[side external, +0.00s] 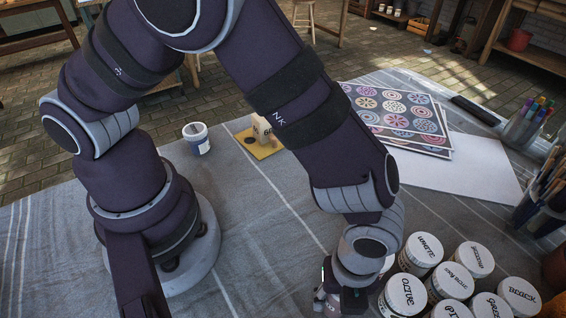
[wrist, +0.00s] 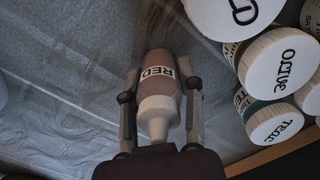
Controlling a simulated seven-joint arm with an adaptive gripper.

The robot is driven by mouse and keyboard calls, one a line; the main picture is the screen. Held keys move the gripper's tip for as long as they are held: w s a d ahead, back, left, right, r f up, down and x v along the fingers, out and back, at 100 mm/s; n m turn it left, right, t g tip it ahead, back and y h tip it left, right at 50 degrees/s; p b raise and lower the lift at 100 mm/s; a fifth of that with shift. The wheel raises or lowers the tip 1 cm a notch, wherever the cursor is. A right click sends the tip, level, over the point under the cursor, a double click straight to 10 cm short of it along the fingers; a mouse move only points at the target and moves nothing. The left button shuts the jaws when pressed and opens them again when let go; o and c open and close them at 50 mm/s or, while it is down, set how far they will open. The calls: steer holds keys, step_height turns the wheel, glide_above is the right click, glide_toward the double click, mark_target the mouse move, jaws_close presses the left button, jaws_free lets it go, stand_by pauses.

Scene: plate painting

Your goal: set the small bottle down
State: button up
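The small bottle (wrist: 160,88) has a reddish-brown body, a label reading "RED" and a pale nozzle. In the wrist view it lies between the two fingers of my gripper (wrist: 161,88), which touch or nearly touch its sides, and it appears held. The nozzle points back toward the wrist. In the side external view my gripper (side external: 340,300) is low at the bottom edge, left of the paint jars, and the bottle cannot be made out there. The gap between the bottle's base and the cloth cannot be judged.
Several white-lidded jars, including one marked Olive (side external: 406,294), stand close right of my gripper. Pattern sheets (side external: 395,108) and a brush cup (side external: 540,205) lie beyond. Bare cloth (side external: 270,235) is left.

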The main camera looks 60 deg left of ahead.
steer(key=o, duration=0.4)
steer(key=shift+r, duration=0.15)
step_height(320, 180, up, 11)
steer(key=shift+r, duration=0.2)
steer(key=shift+w+r, duration=0.1)
steer(key=shift+r, duration=0.25)
steer(key=a+r+n+t, duration=0.2)
steer(key=a+n, duration=0.5)
steer(key=n, duration=0.1)
steer(key=a+r+n+t, duration=0.1)
steer(key=a+r+n, duration=0.2)
steer(key=a+n, duration=0.4)
steer(key=a+r+n+t, duration=0.2)
steer(key=a+n, duration=0.5)
steer(key=n, duration=0.3)
steer(key=shift+a+r+t, duration=0.2)
steer(key=shift+r+t, duration=0.1)
steer(key=shift+r, duration=0.1)
